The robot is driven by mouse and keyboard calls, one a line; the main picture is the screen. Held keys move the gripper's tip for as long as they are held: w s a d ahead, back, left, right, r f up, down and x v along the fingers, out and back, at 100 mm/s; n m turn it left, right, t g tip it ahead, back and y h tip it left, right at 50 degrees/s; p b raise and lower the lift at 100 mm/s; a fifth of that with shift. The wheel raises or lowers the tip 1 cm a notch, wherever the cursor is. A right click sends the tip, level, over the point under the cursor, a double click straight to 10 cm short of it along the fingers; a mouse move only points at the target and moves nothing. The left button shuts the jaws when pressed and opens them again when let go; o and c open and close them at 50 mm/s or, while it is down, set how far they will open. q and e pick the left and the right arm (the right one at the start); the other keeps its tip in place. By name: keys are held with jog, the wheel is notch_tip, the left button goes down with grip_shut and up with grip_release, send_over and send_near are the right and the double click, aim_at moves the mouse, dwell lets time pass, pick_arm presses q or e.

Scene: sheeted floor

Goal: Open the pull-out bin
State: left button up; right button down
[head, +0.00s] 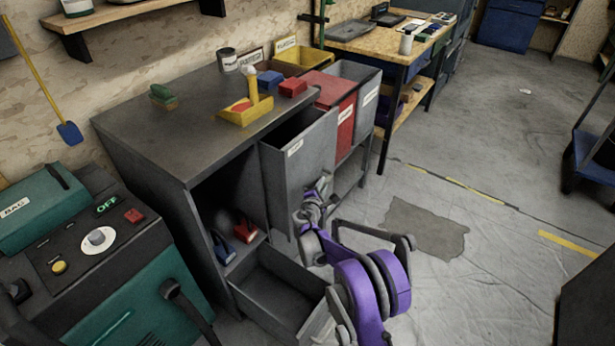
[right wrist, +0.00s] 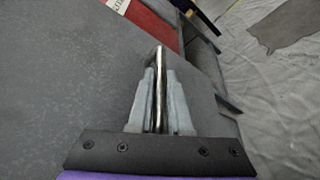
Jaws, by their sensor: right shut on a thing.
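The pull-out bin, a grey bin (head: 300,170) with a white label, stands at the right side of the workbench cabinet. Its top is open, showing a dark inside, and it juts out further than the red bin beside it. My right gripper (head: 318,190) is at the front of this grey bin. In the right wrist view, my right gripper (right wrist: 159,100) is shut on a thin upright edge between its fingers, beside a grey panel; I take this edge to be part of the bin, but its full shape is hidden. My left gripper is not in view.
A red bin (head: 346,125) and another grey bin (head: 366,110) stand behind. A low drawer (head: 268,300) is open at the cabinet's foot, close to my right arm. A teal machine (head: 100,250) stands at left.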

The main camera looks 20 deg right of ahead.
jog(key=s+d, duration=1.5)
jog(key=s, duration=0.5)
jog(key=shift+d, duration=0.3)
jog(key=c, duration=0.8)
grip_release()
jog(key=shift+c, duration=0.2)
jog(key=shift+s, duration=0.1)
jog(key=v, duration=1)
jog(key=shift+s+a+p, duration=0.25)
jog(key=shift+p, duration=0.05)
jog(key=shift+r, duration=0.1)
